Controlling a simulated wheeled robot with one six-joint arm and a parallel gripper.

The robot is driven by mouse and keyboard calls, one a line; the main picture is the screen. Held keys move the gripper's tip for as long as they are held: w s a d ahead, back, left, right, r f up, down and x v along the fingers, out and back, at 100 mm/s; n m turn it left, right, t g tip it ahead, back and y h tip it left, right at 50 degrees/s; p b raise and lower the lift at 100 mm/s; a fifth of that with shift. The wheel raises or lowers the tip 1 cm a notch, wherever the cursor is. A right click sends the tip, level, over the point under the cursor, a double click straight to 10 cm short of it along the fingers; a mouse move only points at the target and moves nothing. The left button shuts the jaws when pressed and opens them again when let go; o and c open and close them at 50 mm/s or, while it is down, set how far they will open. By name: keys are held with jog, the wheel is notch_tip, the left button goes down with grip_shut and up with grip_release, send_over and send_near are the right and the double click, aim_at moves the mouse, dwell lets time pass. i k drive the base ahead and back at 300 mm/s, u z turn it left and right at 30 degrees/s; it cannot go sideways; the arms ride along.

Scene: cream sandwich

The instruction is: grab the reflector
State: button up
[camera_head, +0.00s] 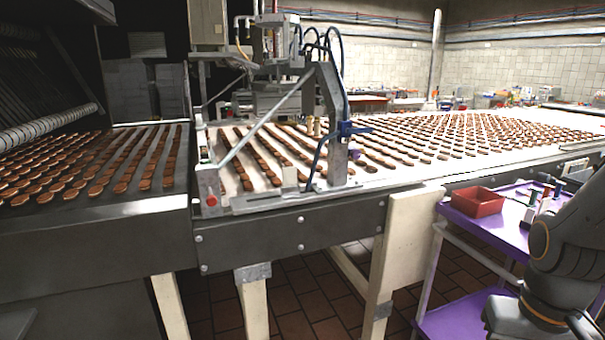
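I cannot make out for certain which thing is the reflector. Candidates are too small to tell, such as a small purple item (355,154) by the blue clamp on the conveyor's frame. My arm shows at the lower right, in front of the purple cart (490,233). My gripper is not in view, so whether it is open or shut does not show.
A long conveyor (375,178) with rows of brown biscuits runs across the scene. A metal frame (333,110) with hoses stands over it. On the cart are a red tray (477,203) and small coloured-top items (532,205). Tiled floor (300,305) shows below.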

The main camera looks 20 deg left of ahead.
aim_at(289, 175)
jog(key=u, duration=0.25)
jog(key=i, duration=0.7)
jog(key=u, duration=1.05)
jog(key=i, duration=0.55)
jog(key=u, duration=0.55)
